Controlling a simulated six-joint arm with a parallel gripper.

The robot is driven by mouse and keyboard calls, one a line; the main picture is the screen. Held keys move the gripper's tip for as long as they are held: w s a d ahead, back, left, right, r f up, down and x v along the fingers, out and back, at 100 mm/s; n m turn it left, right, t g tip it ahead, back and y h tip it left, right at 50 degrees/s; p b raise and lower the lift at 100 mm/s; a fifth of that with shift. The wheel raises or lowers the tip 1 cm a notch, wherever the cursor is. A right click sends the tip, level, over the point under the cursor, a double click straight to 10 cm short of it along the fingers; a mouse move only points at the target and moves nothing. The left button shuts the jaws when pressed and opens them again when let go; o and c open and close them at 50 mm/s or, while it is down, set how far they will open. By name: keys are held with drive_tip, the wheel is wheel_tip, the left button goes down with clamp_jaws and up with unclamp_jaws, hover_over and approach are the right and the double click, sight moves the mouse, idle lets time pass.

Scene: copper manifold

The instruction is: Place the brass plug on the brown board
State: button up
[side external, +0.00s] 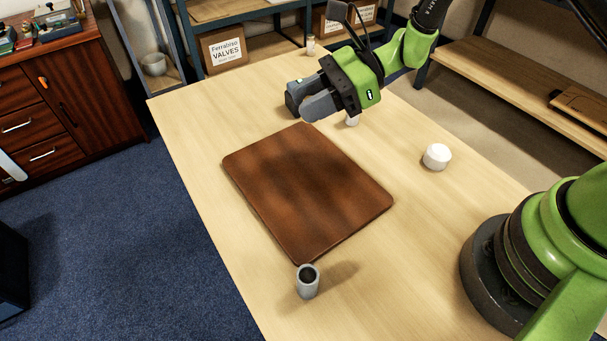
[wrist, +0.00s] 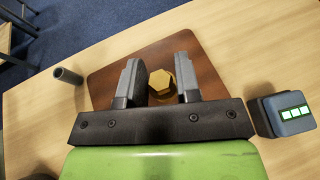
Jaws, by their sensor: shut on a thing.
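The brown board (side external: 305,190) lies flat on the wooden table, and it also shows in the wrist view (wrist: 105,85). My gripper (side external: 303,104) is above the table by the board's far edge, with its fingers pointing left in the side view. In the wrist view my gripper (wrist: 158,65) is shut on the brass plug (wrist: 160,82), whose hexagonal yellow head shows between the two fingers. The board is seen behind the plug there. In the side view the fingers hide the plug.
A grey hollow cylinder (side external: 307,281) stands by the board's near corner. A white round object (side external: 436,157) sits to the right. A small pale item (side external: 352,119) is partly hidden behind my gripper. A small bottle (side external: 311,46) stands at the far edge. The wrist view shows a boxy device (wrist: 287,113).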

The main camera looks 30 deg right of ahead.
drive_tip(key=s+a+n+g, duration=0.1)
drive_tip(key=s+a+g, duration=0.1)
drive_tip(key=s+a, duration=0.1)
hover_over(303, 179)
drive_tip(key=shift+n+y, duration=0.3)
drive_tip(key=shift+n, duration=0.1)
wheel_tip(303, 179, down, 5)
drive_tip(key=shift+f, duration=2.4)
drive_tip(key=o, duration=0.9)
drive_tip(key=shift+f, duration=0.1)
